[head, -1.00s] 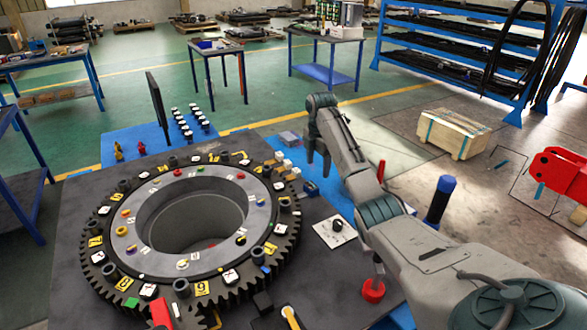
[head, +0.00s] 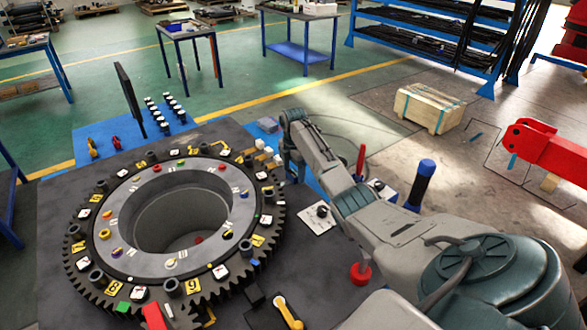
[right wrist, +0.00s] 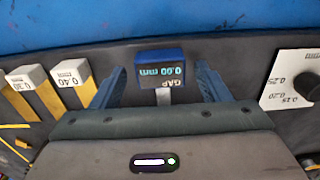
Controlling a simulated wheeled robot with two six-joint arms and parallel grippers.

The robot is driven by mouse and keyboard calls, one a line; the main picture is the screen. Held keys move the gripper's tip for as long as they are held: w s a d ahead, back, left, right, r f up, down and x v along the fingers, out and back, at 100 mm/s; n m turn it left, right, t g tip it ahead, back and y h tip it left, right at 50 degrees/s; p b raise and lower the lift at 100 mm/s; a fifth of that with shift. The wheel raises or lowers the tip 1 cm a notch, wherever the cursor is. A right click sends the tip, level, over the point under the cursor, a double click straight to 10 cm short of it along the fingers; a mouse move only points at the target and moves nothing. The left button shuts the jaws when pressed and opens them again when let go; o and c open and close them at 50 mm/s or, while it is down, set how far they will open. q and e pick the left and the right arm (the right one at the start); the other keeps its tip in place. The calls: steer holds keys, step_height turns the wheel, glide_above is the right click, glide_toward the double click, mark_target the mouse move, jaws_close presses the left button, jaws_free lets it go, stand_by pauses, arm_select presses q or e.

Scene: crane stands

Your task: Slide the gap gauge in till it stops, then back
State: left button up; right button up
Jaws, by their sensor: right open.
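The small blue gap gauge (right wrist: 174,57) has a display that reads "GAP 0.00 mm" and a pale strip on its near side. It shows in the right wrist view, between the two blue fingers of my right gripper (right wrist: 160,76). The fingers are open, one on each side, with a visible space between each finger and the gauge. In the head view my right gripper (head: 293,174) is low over the table by the right edge of the toothed ring (head: 255,222), and it mostly hides the gauge. My left gripper is not in view.
White blocks on yellow strips, marked 0.30 and 0.40 (right wrist: 68,73), lie left of the gauge in the wrist view. A white card with a black knob (head: 318,214) is on the other side. A red-based post (head: 360,273) stands near my right forearm.

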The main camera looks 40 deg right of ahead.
mark_target(282, 184)
steer(key=shift+f, duration=0.2)
steer(key=shift+c, duration=0.4)
steer(key=c, duration=0.9)
steer(key=shift+a+r+p, duration=0.15)
steer(key=shift+a+p, duration=0.25)
steer(key=a, duration=0.1)
steer(key=a+p, duration=0.2)
steer(key=shift+w+a, duration=0.25)
steer(key=shift+a, duration=0.1)
steer(key=shift+a+f, duration=0.1)
steer(key=shift+f, duration=0.2)
